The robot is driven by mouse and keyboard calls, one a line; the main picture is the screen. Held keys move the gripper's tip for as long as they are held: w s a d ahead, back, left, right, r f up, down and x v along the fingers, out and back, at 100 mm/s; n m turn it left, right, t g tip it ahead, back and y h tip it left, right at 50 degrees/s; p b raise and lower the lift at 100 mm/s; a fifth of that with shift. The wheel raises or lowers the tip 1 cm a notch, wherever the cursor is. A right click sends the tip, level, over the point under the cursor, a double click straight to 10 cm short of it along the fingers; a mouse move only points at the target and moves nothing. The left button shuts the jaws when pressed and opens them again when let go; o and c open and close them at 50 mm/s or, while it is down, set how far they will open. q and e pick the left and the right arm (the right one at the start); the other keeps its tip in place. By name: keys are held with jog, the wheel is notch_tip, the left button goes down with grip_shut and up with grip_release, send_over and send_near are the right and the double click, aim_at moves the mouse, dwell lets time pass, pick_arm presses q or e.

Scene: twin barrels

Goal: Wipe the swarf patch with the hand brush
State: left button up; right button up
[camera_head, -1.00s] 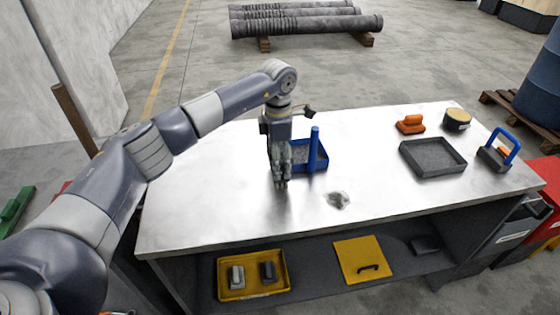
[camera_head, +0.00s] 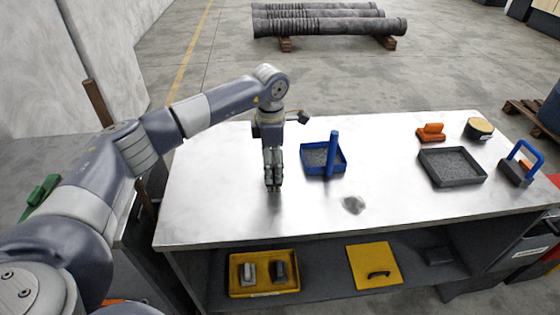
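The swarf patch (camera_head: 353,204) is a small grey smear on the bare metal worktop, near its front middle. My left gripper (camera_head: 273,187) points down over the worktop, left of the blue tray and well left of the patch. Its fingers look close together, but I cannot tell whether they are shut; nothing shows held in them. A dark block with a blue arched handle (camera_head: 520,164) stands at the right end. A low orange item (camera_head: 431,132) lies at the back right. I cannot tell for sure which of these is the hand brush. My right gripper is not in view.
A blue tray (camera_head: 342,168) with an upright blue post holds grey bits. The worktop (camera_head: 220,215) is clear around the patch. A yellow bin (camera_head: 264,292) sits on the lower shelf.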

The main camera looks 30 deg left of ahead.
pick_arm(q)
jog(key=shift+s+a+p, duration=0.1)
jog(key=shift+s+a, duration=0.5)
jog(key=shift+a, duration=0.4)
jog(key=shift+s+a+p, duration=0.1)
jog(key=shift+s+a, duration=0.5)
jog(key=shift+a, duration=0.45)
jog(key=shift+s+a+p, duration=0.1)
jog(key=shift+s+a, duration=0.5)
jog(key=shift+a, duration=0.4)
jog(key=shift+r, duration=0.1)
jog(key=shift+d, duration=0.1)
notch_tip(320, 180, up, 6)
jog(key=p, duration=0.4)
jog(key=shift+w, duration=0.1)
notch_tip(320, 180, up, 3)
jog(key=shift+r+p, duration=0.1)
jog(key=shift+p, duration=0.95)
